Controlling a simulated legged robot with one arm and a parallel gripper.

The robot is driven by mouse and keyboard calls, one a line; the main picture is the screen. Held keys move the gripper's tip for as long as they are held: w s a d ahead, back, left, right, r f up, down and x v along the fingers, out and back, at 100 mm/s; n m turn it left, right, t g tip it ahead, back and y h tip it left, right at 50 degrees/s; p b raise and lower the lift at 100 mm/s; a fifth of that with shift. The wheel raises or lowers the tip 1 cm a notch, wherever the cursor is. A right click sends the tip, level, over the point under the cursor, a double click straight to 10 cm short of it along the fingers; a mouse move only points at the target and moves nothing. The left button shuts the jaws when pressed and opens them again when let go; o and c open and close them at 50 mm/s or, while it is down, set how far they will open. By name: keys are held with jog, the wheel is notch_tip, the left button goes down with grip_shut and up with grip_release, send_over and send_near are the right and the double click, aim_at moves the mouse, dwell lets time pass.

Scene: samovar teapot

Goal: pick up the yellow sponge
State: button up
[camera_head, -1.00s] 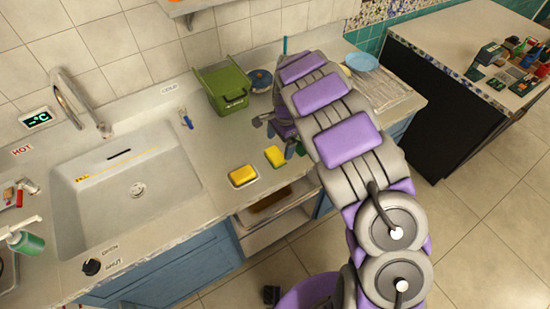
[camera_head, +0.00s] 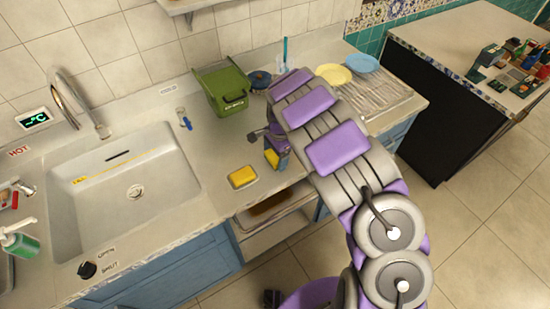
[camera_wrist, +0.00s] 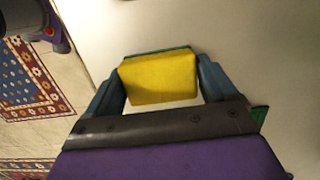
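A yellow sponge with a green layer (camera_wrist: 160,78) lies between the two blue fingers of my gripper (camera_wrist: 160,88) in the wrist view. The fingers stand on either side of it, apart, with a narrow gap at the left; contact at the right is hard to tell. In the head view my gripper (camera_head: 276,150) points down over the counter, and part of this sponge (camera_head: 271,158) shows by the fingers. A second yellow sponge (camera_head: 242,177) lies in a shallow dish on the counter, left of my gripper.
The sink (camera_head: 125,185) is at the left with a faucet (camera_head: 75,100). A green bin (camera_head: 222,90) stands behind my gripper. Yellow (camera_head: 333,74) and blue (camera_head: 362,63) plates are at a drying rack. An open shelf lies below the counter edge. A green piece (camera_wrist: 260,115) shows by the right finger.

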aim_at(274, 157)
jog(key=c, duration=0.5)
jog(key=shift+c, duration=0.2)
jog(key=shift+r, duration=0.55)
jog(key=r, duration=0.1)
jog(key=r+p, duration=0.1)
jog(key=shift+s+r, duration=0.2)
jog(key=shift+r, duration=0.15)
jog(key=s+d+r+p, duration=0.1)
jog(key=s+d+p, duration=0.1)
jog(key=s, duration=1.3)
jog(key=shift+s+d, duration=0.15)
jog(key=shift+d, duration=0.25)
jog(key=shift+r, duration=0.1)
